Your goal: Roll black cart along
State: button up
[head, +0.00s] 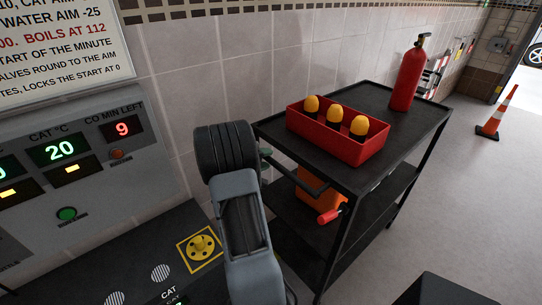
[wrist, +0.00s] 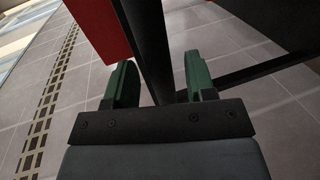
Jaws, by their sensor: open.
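The black cart (head: 408,112) stands along the tiled wall in the head view. It has a top shelf, lower shelves and a push handle (head: 300,172) on its near end. My gripper (head: 266,153) is at the left end of that handle, mostly hidden behind my arm. In the wrist view, my gripper (wrist: 158,64) is open, its two green fingers apart. A black bar of the cart (wrist: 150,40) runs between the fingers in the picture. I cannot tell whether either finger touches it.
A red tray (head: 330,143) with three yellow-topped items and a red fire extinguisher (head: 409,78) stand on the cart. An orange object (head: 311,200) sits below. A control panel (head: 70,185) is at left.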

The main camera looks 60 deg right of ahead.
jog(key=shift+x, duration=1.5)
grip_shut()
